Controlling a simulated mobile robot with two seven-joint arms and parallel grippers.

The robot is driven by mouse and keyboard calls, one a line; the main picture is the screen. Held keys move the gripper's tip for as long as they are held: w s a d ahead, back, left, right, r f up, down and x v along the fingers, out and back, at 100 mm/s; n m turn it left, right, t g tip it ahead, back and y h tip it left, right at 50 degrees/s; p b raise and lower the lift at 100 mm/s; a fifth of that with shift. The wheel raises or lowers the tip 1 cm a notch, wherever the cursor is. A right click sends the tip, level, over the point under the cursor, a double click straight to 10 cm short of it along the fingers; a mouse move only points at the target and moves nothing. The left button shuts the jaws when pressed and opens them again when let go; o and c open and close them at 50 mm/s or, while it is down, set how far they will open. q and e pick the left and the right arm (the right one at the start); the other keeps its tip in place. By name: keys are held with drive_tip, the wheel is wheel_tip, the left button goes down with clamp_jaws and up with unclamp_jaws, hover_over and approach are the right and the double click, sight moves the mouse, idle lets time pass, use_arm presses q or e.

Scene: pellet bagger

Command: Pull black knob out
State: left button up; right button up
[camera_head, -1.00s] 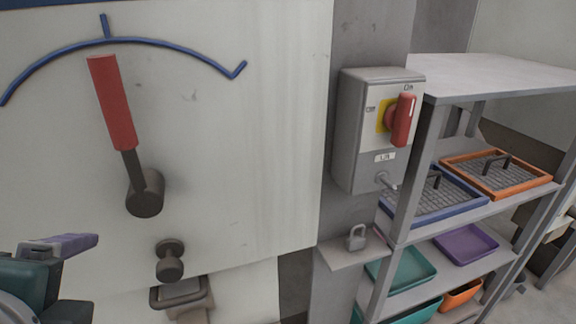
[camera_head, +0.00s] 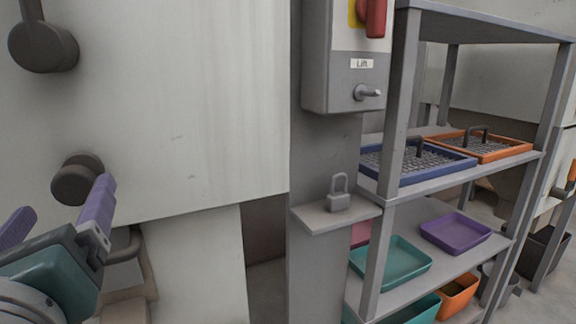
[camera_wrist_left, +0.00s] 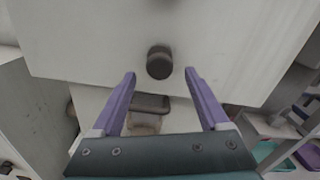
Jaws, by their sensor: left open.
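The black knob (camera_head: 76,180) is a dark round knob on the lower part of the pale machine panel. It also shows in the left wrist view (camera_wrist_left: 159,62), ahead of and between my fingertips. My left gripper (camera_head: 62,200) has purple fingers and a teal body. It is open and empty, with its fingers pointing up at the knob. In the left wrist view the left gripper (camera_wrist_left: 160,74) has a finger on each side of the knob's line, apart from it. My right gripper is not in view.
A dark lever pivot (camera_head: 44,46) sits above the knob. A handle (camera_head: 128,246) is below the panel. To the right are a grey switch box (camera_head: 340,85), a padlock (camera_head: 339,193) on a small ledge (camera_head: 312,222), and a shelf rack (camera_head: 402,120) with trays.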

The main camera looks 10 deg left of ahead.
sight(72, 190)
use_arm(q)
drive_tip(key=x, duration=0.6)
drive_tip(key=shift+w+a, duration=0.1)
clamp_jaws()
idle(0.5)
idle(0.7)
